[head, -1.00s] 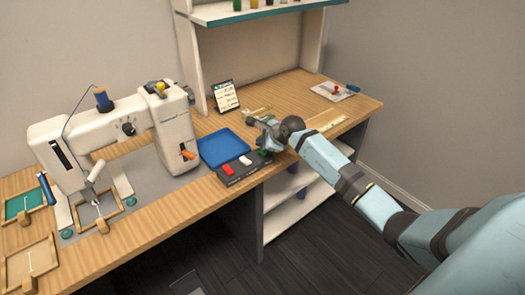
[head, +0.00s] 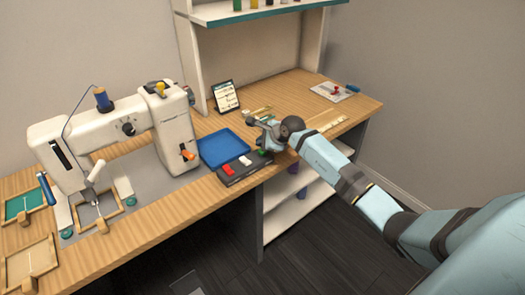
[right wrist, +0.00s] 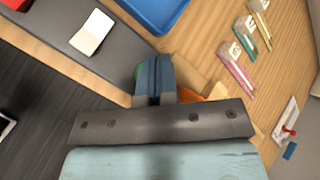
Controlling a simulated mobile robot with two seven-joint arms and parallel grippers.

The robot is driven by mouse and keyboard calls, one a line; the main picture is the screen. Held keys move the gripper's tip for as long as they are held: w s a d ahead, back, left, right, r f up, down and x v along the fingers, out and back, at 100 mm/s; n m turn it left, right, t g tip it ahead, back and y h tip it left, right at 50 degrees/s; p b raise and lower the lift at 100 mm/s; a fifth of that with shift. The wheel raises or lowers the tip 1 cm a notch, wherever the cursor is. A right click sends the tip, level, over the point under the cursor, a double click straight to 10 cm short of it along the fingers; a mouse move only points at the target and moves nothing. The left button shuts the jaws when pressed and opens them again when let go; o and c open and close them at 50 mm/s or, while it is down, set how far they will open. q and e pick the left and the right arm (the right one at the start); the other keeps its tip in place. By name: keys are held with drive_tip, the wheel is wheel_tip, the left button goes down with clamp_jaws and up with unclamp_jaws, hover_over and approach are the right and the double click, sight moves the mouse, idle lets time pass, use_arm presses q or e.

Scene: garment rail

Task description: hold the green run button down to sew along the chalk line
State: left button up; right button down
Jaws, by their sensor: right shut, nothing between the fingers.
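The white sewing machine (head: 120,125) stands at the left of the table, with a wooden frame (head: 120,206) holding pale fabric under its needle. The chalk line is too small to make out. A dark control box (head: 232,178) at the table's front edge carries a red, a white and a green button. The green run button (head: 264,152) is at its right end, partly hidden by my right gripper (head: 267,143). My right gripper is shut and empty, its fingertips at the button. In the right wrist view a green sliver (right wrist: 139,73) shows beside the fingers. I cannot tell whether the button is pressed.
A blue tray (head: 222,148) lies just behind the control box. A small display (head: 226,96) stands at the back. Two more wooden frames lie at the table's left end, one with green fabric (head: 25,203). A card with a red item (head: 334,92) lies far right.

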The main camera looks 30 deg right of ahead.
idle(0.3)
drive_tip(key=shift+f, duration=0.15)
drive_tip(key=shift+f+b, duration=0.3)
drive_tip(key=shift+b, duration=0.05)
